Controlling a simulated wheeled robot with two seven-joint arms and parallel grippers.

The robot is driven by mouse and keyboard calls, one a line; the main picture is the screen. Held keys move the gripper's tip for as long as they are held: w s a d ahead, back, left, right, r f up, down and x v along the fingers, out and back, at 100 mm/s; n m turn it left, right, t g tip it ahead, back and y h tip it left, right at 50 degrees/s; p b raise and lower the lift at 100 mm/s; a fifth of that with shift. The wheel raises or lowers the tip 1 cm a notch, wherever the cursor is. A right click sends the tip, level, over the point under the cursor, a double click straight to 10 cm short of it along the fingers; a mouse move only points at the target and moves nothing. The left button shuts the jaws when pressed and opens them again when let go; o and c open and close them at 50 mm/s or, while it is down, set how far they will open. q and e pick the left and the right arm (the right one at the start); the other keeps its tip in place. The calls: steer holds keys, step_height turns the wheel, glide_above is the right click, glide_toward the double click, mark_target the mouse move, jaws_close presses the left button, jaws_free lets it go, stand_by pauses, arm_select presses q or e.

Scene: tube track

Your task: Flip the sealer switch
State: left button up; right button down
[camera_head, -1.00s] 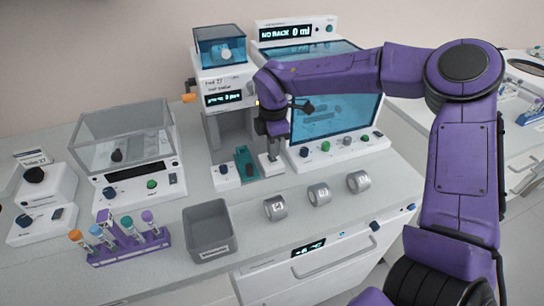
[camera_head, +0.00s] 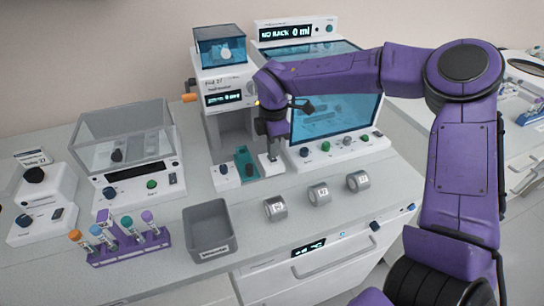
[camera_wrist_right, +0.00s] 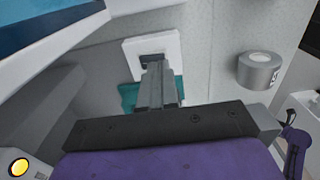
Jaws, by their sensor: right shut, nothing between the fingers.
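The sealer (camera_head: 222,88) is a tall white and grey machine with a small lit display and an orange-tipped lever on its left. Its low front has a teal slot piece (camera_head: 243,163) and, to the right, a white switch block (camera_head: 265,170). My right gripper (camera_head: 271,155) points down at this block, with its fingers shut and empty. In the right wrist view the shut fingers (camera_wrist_right: 155,66) reach the dark rocker in the white block (camera_wrist_right: 171,46). They hide part of the rocker, so I cannot tell its position or whether they touch. My left gripper is not in view.
A blue-windowed machine (camera_head: 345,100) stands close on the right. Several grey tape rolls, one here (camera_head: 319,194), lie in front. A grey bin (camera_head: 209,230), a purple tube rack (camera_head: 128,247) and a clear-lidded device (camera_head: 126,140) are to the left.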

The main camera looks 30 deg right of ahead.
mark_target(273, 159)
steer(key=shift+s+f+b, duration=0.1)
steer(key=shift+f+b, duration=0.8)
steer(key=shift+f, duration=0.1)
stand_by(0.4)
steer(key=shift+r, duration=0.1)
steer(key=shift+r+p, duration=0.55)
steer(key=shift+r, duration=0.05)
steer(key=shift+r+p, duration=1.65)
steer(key=shift+r, duration=1.25)
steer(key=shift+f, duration=0.1)
